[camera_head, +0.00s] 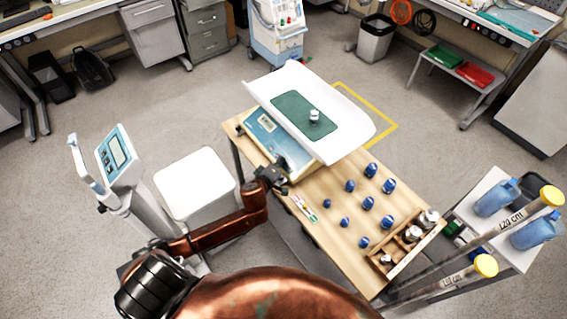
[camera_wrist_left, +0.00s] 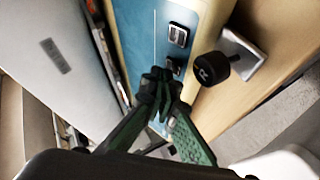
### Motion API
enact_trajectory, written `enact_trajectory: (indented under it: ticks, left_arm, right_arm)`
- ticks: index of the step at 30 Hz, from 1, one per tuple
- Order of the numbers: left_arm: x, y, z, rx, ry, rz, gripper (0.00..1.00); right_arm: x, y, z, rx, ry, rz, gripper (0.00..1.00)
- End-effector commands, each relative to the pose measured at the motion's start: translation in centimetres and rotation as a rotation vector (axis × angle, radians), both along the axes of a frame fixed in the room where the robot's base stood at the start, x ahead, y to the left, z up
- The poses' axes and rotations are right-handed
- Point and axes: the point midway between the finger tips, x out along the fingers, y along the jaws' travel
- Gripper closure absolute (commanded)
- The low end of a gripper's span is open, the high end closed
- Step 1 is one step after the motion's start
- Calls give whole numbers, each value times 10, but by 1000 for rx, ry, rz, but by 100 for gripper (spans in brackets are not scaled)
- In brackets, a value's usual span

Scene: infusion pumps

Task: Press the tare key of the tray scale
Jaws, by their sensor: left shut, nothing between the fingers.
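The tray scale has a white curved tray (camera_head: 352,112) over a base with a blue front panel (camera_head: 264,132), at the far part of the wooden table. A green mat (camera_head: 291,105) and a small metal weight (camera_head: 314,116) are on the tray. My left gripper (camera_head: 280,180) is shut and empty at the panel's near end. In the left wrist view its fingertips (camera_wrist_left: 160,76) are over the blue panel (camera_wrist_left: 196,14), close beside a small key (camera_wrist_left: 172,66) they partly hide. A pale key (camera_wrist_left: 178,35) lies farther up. I cannot tell whether the fingertips touch. My right gripper is out of view.
A black knob (camera_wrist_left: 210,68) on a metal bracket is right of the fingertips. Several blue weights (camera_head: 367,203), a small colored strip (camera_head: 304,207) and a wooden weight box (camera_head: 402,250) are on the table (camera_head: 322,242). A white stool-like box (camera_head: 195,184) stands left.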

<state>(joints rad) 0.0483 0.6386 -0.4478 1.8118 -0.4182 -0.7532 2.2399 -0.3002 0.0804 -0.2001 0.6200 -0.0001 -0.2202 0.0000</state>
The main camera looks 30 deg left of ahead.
Motion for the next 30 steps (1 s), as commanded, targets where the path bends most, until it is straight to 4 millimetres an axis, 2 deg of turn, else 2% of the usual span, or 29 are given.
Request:
enact_trajectory:
  ticks: [30]
  left_arm:
    - [2,-1,-7,0,0,-1,100]
  right_arm:
    - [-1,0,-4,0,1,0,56]
